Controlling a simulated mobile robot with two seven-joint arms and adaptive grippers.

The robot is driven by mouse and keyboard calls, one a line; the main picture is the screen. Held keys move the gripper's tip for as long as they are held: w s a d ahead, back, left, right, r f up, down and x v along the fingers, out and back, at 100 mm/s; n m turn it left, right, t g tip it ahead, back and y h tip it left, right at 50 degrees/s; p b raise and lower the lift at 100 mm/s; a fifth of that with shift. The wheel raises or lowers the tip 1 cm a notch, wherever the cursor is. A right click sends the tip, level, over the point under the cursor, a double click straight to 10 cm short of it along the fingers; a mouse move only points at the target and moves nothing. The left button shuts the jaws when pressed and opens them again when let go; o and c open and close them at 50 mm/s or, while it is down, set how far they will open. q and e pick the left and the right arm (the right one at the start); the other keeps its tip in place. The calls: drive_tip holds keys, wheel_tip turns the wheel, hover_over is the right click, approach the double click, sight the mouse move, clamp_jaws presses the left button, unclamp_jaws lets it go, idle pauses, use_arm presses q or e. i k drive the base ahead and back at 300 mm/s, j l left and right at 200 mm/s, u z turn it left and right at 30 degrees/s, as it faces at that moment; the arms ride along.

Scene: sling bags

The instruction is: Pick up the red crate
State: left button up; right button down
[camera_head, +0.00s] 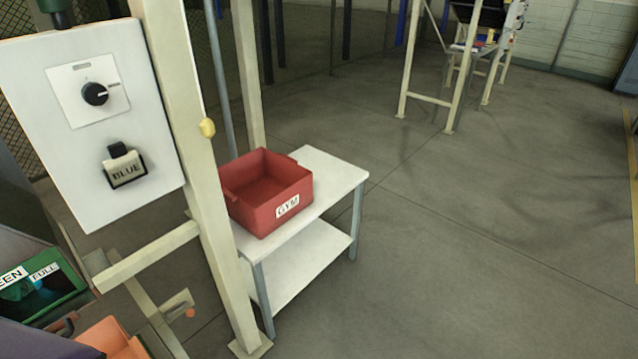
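A red crate (283,218) with a white label reading GYM stands upright on the white top of a small two-shelf table (335,177). It looks empty inside, though the near wall and a cream post hide part of it. Neither of my grippers shows in the head view.
A cream post (190,130) stands just left of the table and overlaps its edge. A white panel (120,55) with a knob and a BLUE label hangs at left. Green (60,298) and orange (108,338) containers sit at lower left. The floor right of the table is clear.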

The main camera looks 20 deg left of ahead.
sight(263, 189)
drive_tip(key=i+l, duration=0.2)
drive_tip(key=i, duration=0.2)
drive_tip(key=i+l, duration=0.15)
drive_tip(key=i, duration=0.3)
drive_tip(key=i+l, duration=0.2)
drive_tip(key=i, duration=0.2)
